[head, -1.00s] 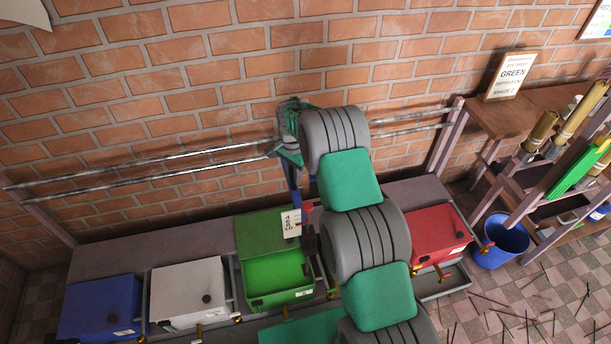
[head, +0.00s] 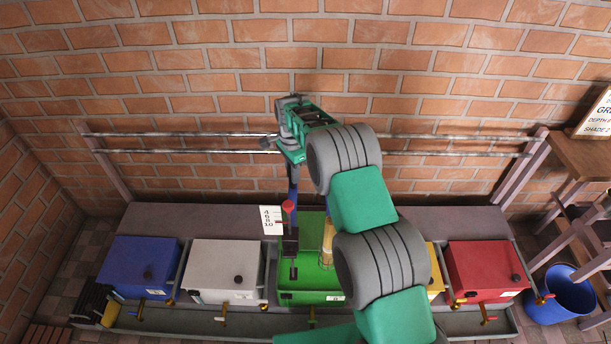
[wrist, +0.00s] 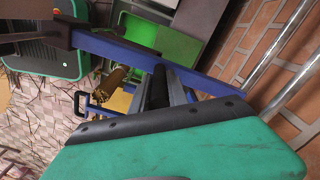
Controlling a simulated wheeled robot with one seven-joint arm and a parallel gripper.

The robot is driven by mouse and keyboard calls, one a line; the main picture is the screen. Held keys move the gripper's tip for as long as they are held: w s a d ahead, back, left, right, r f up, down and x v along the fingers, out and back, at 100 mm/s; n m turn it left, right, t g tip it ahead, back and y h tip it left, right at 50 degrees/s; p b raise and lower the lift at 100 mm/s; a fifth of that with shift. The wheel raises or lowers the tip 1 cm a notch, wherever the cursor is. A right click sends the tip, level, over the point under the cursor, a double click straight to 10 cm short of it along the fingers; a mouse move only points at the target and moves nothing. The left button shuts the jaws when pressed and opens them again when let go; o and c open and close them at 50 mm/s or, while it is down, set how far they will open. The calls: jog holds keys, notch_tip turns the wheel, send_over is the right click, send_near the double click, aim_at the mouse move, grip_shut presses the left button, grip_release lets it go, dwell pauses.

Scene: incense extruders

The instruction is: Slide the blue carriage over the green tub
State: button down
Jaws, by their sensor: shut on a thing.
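The blue carriage (head: 292,190) hangs from the two metal rails, with a white card (head: 271,220) and a red knob (head: 288,207) on it. In the wrist view, blue carriage bars (wrist: 150,60) cross in front of the gripper, and the green tub (wrist: 140,32) shows beyond.
Blue (head: 140,268), white (head: 222,270) and red (head: 487,270) tubs stand in the row. A yellow tub (head: 434,282) is mostly hidden behind my arm. Metal rails (head: 200,134) run along the brick wall. A blue bucket (head: 560,292) stands at right.

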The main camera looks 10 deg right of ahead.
jog(key=shift+w+a+b, duration=0.25)
jog(key=shift+a, duration=1.1)
jog(key=shift+w+a+b, duration=0.2)
jog(key=shift+a, duration=1.15)
jog(key=c, duration=1.3)
grip_release()
notch_tip(320, 180, up, 8)
jog(key=shift+f, duration=0.1)
